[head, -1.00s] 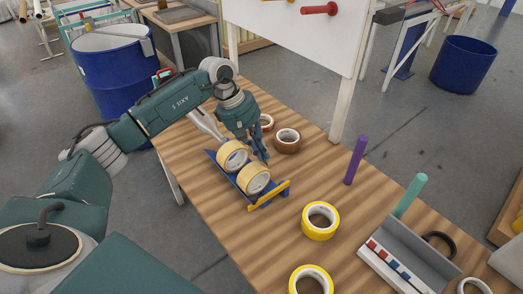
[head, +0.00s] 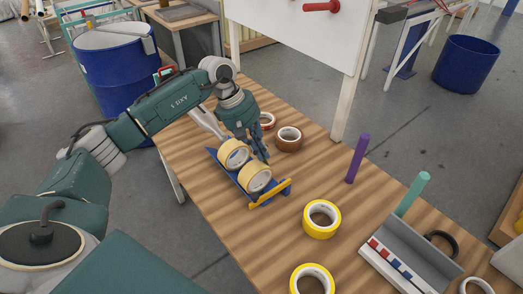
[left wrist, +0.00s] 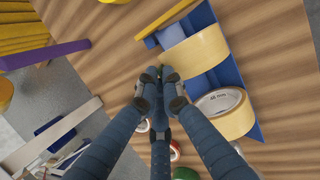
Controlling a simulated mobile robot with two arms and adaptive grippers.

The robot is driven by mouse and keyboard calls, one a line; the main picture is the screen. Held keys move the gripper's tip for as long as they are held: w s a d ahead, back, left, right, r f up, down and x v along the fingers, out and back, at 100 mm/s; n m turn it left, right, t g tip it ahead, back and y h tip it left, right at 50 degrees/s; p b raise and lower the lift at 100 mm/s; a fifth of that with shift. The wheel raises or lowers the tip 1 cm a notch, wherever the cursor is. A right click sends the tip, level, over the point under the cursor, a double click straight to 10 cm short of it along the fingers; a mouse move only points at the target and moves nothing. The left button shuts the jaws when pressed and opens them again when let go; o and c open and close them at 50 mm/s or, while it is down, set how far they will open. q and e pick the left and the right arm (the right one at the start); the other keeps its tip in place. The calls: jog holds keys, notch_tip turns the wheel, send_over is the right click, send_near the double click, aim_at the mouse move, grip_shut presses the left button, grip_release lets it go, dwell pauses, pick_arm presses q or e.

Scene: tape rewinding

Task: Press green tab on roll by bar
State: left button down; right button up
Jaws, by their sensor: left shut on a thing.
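A blue holder (head: 213,156) on the wooden table carries two cream tape rolls side by side. The roll by the bar (head: 257,179) sits next to the yellow bar (head: 271,195); the other roll (head: 233,154) is farther back. In the left wrist view the roll by the bar (left wrist: 195,50) is right of my fingertips, and the bar (left wrist: 166,18) is above them. My left gripper (head: 262,158) is low beside the rolls, with its fingers (left wrist: 158,82) together. A small green tab (left wrist: 153,71) shows at the fingertips, mostly hidden by them. My right gripper is not in view.
Yellow rolls (head: 321,219) lie to the right. A purple post (head: 357,158), a teal post (head: 412,194) and a grey tray (head: 408,254) are farther right. Bare table lies in front of the brown rolls.

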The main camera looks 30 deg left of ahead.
pick_arm(q)
jog(key=shift+s+f, duration=0.1)
jog(key=shift+f, duration=0.05)
jog(key=c, duration=1.8)
grip_release()
jog(key=shift+c, duration=0.2)
jog(key=v, duration=1.2)
